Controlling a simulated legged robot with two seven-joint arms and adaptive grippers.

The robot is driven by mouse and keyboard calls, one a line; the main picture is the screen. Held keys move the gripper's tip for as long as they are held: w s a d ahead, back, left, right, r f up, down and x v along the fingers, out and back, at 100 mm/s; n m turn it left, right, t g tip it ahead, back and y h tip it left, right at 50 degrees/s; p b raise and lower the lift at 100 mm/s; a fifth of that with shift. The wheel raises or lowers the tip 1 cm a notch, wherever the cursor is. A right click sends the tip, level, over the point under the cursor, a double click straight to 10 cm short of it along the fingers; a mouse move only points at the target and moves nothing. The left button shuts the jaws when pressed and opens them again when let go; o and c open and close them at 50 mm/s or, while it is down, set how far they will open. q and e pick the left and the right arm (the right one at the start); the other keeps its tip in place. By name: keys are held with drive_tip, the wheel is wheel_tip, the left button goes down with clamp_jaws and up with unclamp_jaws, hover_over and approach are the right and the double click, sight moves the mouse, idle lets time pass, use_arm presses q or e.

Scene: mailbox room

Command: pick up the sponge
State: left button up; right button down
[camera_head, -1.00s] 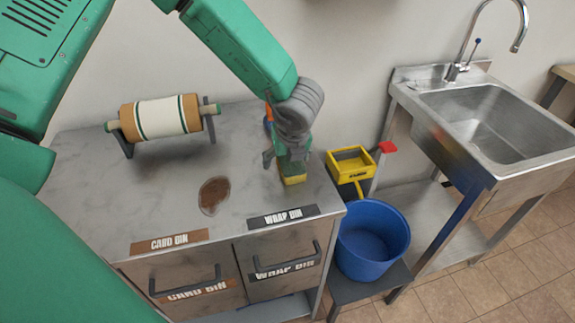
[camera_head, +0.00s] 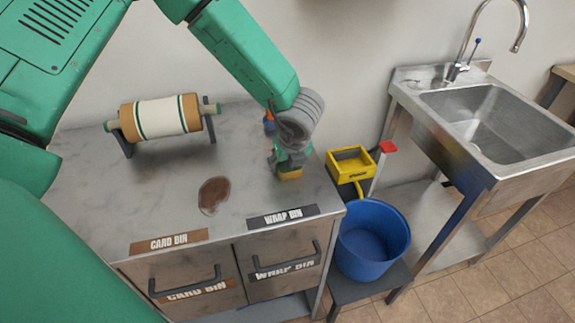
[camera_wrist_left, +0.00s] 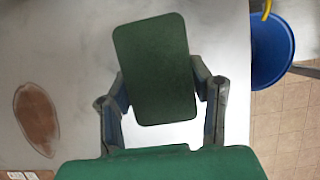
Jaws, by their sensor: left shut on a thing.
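The sponge is yellow with a green top. In the head view its yellow lower part (camera_head: 290,174) shows under my left gripper (camera_head: 286,165), near the right side of the metal counter (camera_head: 120,205). In the left wrist view the sponge's green face (camera_wrist_left: 155,70) sits between the two fingers of my left gripper (camera_wrist_left: 160,92), which are shut on its sides. I cannot tell if the sponge touches the counter. My right gripper is not in view.
A brown stain (camera_head: 214,194) lies left of the sponge. A roll on a stand (camera_head: 160,117) stands at the back left. A small orange and blue object (camera_head: 269,121) is behind my gripper. A blue bucket (camera_head: 372,240), yellow container (camera_head: 350,163) and sink (camera_head: 495,120) are right of the counter.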

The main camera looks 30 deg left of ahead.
use_arm(q)
drive_tip(key=shift+d+r, duration=0.15)
drive_tip(key=shift+d, duration=0.55)
drive_tip(key=r, duration=0.6)
drive_tip(key=a+r, duration=0.1)
drive_tip(key=r, duration=0.2)
drive_tip(key=shift+p, duration=0.4)
drive_tip(key=shift+r, duration=0.3)
drive_tip(key=shift+d+r, duration=0.2)
drive_tip(key=shift+d, duration=0.35)
drive_tip(key=c, duration=0.3)
drive_tip(key=shift+a+f, duration=0.15)
drive_tip(key=shift+a, duration=0.3)
drive_tip(key=shift+d, duration=0.35)
drive_tip(key=shift+a, duration=0.25)
